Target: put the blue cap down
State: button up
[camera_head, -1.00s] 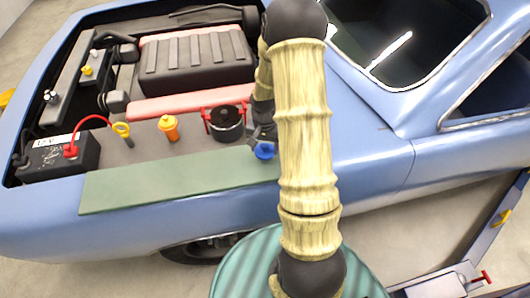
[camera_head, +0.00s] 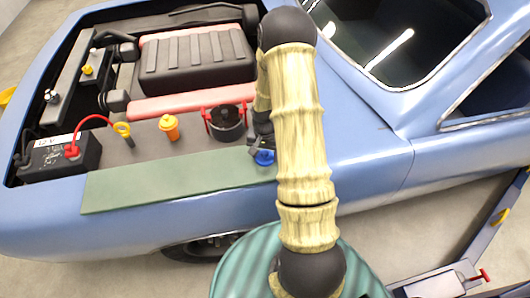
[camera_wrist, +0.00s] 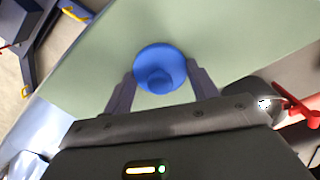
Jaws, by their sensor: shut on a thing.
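The blue cap (camera_wrist: 159,66) sits between the two fingers of my gripper (camera_wrist: 158,90) in the wrist view, and the gripper is shut on it. The cap also shows in the head view (camera_head: 264,157), just left of my arm, at the right end of the green mat (camera_head: 165,185). In the wrist view the mat (camera_wrist: 235,35) spreads out behind the cap. I cannot tell whether the cap touches the mat. My arm hides part of the gripper in the head view.
A black pot-like reservoir with red clamps (camera_head: 226,122) stands close to the gripper. An orange cap (camera_head: 169,127), a yellow-ringed dipstick (camera_head: 122,129) and a battery (camera_head: 60,155) stand further left in the open engine bay. The middle and left of the mat are clear.

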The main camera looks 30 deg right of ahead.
aim_at(265, 153)
jog(key=o, duration=1)
jog(key=shift+c, duration=0.2)
jog(key=shift+a, duration=0.15)
jog(key=shift+s, duration=0.1)
jog(key=shift+r, duration=0.25)
notch_tip(265, 153, up, 12)
jog(key=b, duration=0.2)
jog(key=shift+f+b, duration=0.2)
jog(key=shift+b, duration=0.15)
jog(key=s+a+r+n+t, duration=0.1)
jog(key=s+a+r+n, duration=0.2)
jog(key=s+a, duration=0.3)
jog(key=s+a+r+n+t, duration=0.1)
jog(key=s+a+r+n, duration=0.2)
jog(key=s+a, duration=0.3)
jog(key=shift+s+a+r+n+t, duration=0.25)
jog(key=shift+a+n, duration=0.35)
jog(key=shift+n, duration=0.3)
